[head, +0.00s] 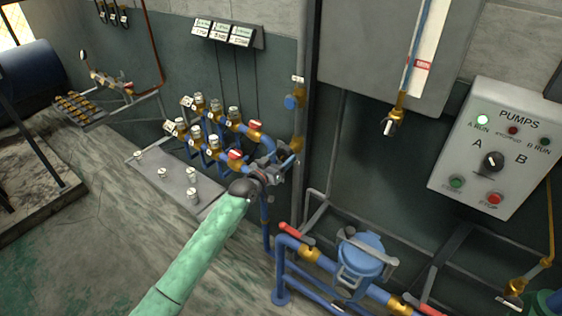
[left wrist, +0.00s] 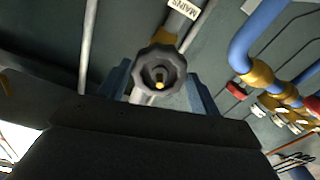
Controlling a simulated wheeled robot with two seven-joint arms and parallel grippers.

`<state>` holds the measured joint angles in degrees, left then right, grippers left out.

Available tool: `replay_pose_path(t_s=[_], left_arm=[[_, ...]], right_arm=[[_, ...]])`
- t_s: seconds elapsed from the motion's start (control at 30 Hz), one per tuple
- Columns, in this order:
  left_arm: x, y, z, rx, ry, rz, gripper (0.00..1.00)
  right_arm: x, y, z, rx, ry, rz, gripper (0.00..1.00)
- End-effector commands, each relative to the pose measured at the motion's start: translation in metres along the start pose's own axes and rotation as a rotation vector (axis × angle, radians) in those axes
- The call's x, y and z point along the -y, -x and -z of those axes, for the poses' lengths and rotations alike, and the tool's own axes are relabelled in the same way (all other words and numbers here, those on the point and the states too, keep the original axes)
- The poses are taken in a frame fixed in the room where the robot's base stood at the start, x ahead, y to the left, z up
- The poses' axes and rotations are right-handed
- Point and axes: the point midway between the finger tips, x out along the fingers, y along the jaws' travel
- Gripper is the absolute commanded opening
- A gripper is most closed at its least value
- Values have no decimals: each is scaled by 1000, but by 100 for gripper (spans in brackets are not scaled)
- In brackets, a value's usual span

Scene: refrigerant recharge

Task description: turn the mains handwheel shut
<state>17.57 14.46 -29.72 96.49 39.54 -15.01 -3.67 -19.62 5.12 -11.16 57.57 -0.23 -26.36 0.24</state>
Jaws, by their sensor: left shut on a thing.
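The mains handwheel (left wrist: 160,75) is a dark, lobed knob with a brass-coloured centre, in the middle of the left wrist view. A white tag reading MAINS (left wrist: 183,8) is on the pipe beyond it. My left gripper (left wrist: 160,88) has a blue-grey finger on each side of the handwheel and is shut on it. In the head view my left gripper (head: 279,171) is at the wall pipework, at the end of my green-sleeved arm. There the gripper largely hides the handwheel. My right gripper is in neither view.
Brass and blue valves (head: 213,125) crowd the wall left of the gripper. A blue filter housing (head: 361,256) and a red-handled valve (head: 294,232) sit below right. The PUMPS panel (head: 498,150) is at the right. Open floor (head: 85,225) lies at the left.

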Motion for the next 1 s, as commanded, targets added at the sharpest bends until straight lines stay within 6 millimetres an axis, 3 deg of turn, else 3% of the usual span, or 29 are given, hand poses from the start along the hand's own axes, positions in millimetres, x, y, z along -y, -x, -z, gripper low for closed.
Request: replay_pose_path(t_s=[0.13,0.47,0.73,1.0], left_arm=[[1,0,1,-1,-120,1,36],[1,0,1,-1,-151,1,36],[2,0,1,-1,-483,1,36],[2,0,1,0,-544,2,36]], right_arm=[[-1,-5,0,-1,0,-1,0],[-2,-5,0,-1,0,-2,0],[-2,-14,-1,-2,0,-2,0],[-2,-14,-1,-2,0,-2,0]])
